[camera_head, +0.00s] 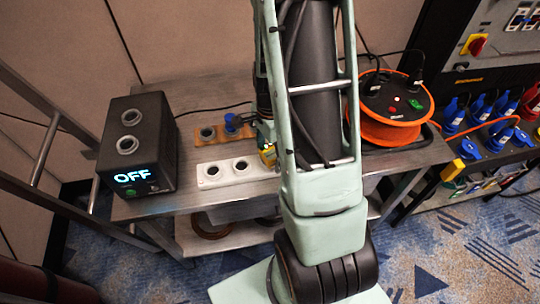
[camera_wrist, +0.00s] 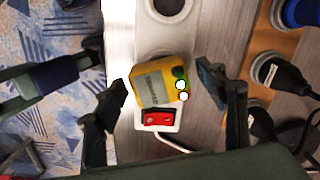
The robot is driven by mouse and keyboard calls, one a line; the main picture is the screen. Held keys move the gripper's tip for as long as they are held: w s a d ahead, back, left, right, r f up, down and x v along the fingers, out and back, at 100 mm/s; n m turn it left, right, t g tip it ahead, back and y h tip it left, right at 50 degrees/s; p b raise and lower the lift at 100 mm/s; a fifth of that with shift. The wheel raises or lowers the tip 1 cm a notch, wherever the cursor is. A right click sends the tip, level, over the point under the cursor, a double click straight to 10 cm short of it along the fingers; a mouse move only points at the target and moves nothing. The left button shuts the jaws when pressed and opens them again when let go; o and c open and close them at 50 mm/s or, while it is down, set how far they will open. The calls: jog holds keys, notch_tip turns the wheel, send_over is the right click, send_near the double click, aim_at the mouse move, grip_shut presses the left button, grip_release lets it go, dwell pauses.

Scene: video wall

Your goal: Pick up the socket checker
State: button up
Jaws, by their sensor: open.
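The socket checker is a small yellow block (camera_wrist: 163,84) with a grey label and green and white lights on one side. It sits on the white socket strip (camera_wrist: 121,40), beside the strip's red switch, slightly turned. In the head view the checker (camera_head: 268,155) shows at the right end of the white strip (camera_head: 212,172), partly beside my arm. My gripper (camera_wrist: 162,88) is open, with one finger on each side of the checker and a gap at both sides. In the head view my arm hides most of the gripper.
A wooden socket strip (camera_head: 191,129) with a blue plug (camera_head: 232,122) lies behind the white one. A black box (camera_head: 139,143) reading OFF stands left. An orange cable reel (camera_head: 391,132) stands right. Black plugs (camera_wrist: 281,71) are close to my right finger's side.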

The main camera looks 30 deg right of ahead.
jog(key=shift+c, duration=0.6)
jog(key=c, duration=1.4)
jog(key=shift+r, duration=0.15)
